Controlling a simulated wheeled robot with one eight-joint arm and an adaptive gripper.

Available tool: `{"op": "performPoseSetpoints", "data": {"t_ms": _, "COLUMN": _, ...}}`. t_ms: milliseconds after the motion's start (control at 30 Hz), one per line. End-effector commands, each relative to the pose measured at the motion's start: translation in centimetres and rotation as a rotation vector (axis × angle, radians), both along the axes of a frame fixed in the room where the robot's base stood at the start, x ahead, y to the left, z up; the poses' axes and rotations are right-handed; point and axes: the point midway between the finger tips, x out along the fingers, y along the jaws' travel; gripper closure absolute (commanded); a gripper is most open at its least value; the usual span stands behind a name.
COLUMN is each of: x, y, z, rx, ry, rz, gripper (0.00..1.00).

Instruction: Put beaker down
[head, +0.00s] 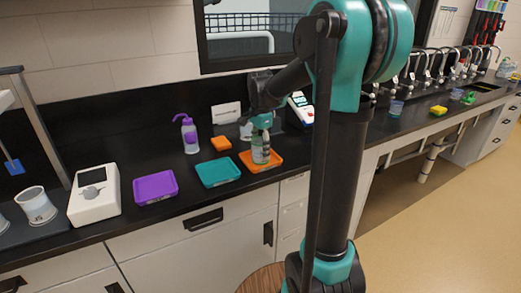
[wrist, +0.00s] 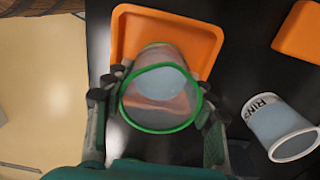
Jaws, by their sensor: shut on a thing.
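The beaker (wrist: 160,100) is clear with a green rim and holds some liquid. My gripper (wrist: 158,92) is shut on it, one finger on each side. In the head view, the beaker (head: 260,156) stands upright below my gripper (head: 261,136), over the orange tray (head: 275,163). In the wrist view, the orange tray (wrist: 128,38) lies behind and under the beaker. I cannot tell whether the beaker's base touches the tray.
A cup labelled "RINSE" (wrist: 280,128) stands to the right of the gripper. An orange block (head: 221,143), a teal tray (head: 217,172), a purple tray (head: 155,187) and a purple-capped bottle (head: 189,136) lie to the left. The counter edge is close in front.

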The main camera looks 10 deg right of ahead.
Motion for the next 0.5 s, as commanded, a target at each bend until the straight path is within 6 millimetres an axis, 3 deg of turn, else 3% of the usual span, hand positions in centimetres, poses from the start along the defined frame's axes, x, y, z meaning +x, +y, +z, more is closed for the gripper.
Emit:
{"op": "performPoseSetpoints", "data": {"t_ms": 200, "x": 0.02, "y": 0.01, "z": -0.23, "rx": 0.0, "ry": 0.0, "rz": 0.0, "gripper": 0.77}}
{"op": "performPoseSetpoints", "data": {"t_ms": 233, "x": 0.02, "y": 0.01, "z": -0.27, "rx": 0.0, "ry": 0.0, "rz": 0.0, "gripper": 0.44}}
{"op": "performPoseSetpoints", "data": {"t_ms": 400, "x": 0.01, "y": 0.0, "z": -0.23, "rx": 0.0, "ry": 0.0, "rz": 0.0, "gripper": 0.24}}
{"op": "performPoseSetpoints", "data": {"t_ms": 500, "x": 0.01, "y": 0.0, "z": -0.23, "rx": 0.0, "ry": 0.0, "rz": 0.0, "gripper": 0.24}}
